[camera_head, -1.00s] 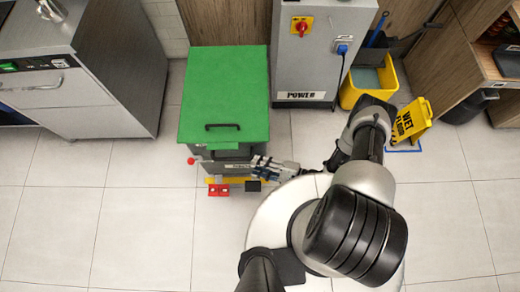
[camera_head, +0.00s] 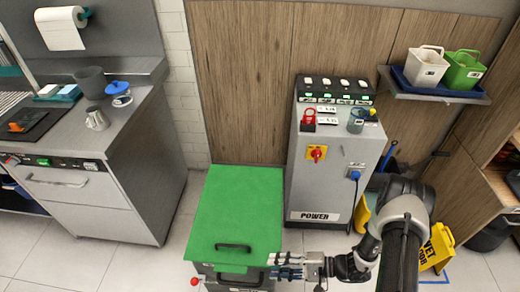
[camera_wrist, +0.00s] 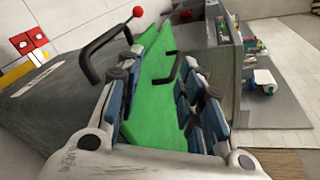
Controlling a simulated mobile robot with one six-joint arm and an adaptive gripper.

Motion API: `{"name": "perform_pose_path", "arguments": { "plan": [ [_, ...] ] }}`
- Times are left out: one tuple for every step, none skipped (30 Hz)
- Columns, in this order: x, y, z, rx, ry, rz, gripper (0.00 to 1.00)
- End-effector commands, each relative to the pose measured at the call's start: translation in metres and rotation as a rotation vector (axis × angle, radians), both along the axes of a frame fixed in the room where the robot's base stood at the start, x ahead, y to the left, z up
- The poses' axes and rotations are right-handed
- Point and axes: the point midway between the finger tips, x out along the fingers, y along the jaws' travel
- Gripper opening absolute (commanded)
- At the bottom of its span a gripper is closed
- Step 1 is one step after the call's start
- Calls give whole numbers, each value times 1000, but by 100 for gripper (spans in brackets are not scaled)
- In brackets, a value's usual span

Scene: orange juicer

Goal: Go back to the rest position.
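My gripper (camera_head: 287,266) is at the front right of a grey machine with a green lid (camera_head: 238,205) in the head view. In the wrist view my gripper's two padded fingers (camera_wrist: 160,100) stand apart with nothing held between them. The green lid (camera_wrist: 155,90) shows behind and between the fingers. A black handle (camera_head: 233,246) on the lid is left of my gripper. A second dark handle (camera_wrist: 92,55) on the machine's front is close to the left finger. My arm comes in from the lower right of the head view.
A grey power cabinet (camera_head: 330,160) stands behind and right of the machine. A yellow wet-floor sign (camera_head: 440,247) stands at the right, near my arm. A steel counter (camera_head: 85,160) is at the left. A shelf (camera_head: 440,90) holds white and green containers.

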Motion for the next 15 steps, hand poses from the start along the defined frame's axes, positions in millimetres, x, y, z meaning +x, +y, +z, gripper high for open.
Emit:
{"name": "perform_pose_path", "arguments": {
  "plan": [
    [11, -4, 25, -27, -19, 49, 35],
    [14, -5, 39, -43, -23, 80, 35],
    [18, -7, 56, -66, -28, 117, 35],
    [19, -8, 69, -85, -31, 145, 35],
    [21, -9, 82, -104, -36, 172, 35],
    [23, -10, 100, -131, -42, 207, 35],
    [23, -11, 112, -153, -45, 232, 35],
    [24, -12, 125, -177, -50, 257, 35],
    [23, -12, 141, -209, -56, 288, 35],
    [22, -13, 154, -233, -62, 311, 35],
    [21, -13, 166, -259, -66, 333, 35],
    [19, -14, 181, -296, -74, 359, 35],
    [17, -15, 193, -325, -79, 379, 35],
    [15, -15, 204, -353, -87, 398, 35],
    [11, -16, 219, -393, -95, 420, 35]
  ]
}}
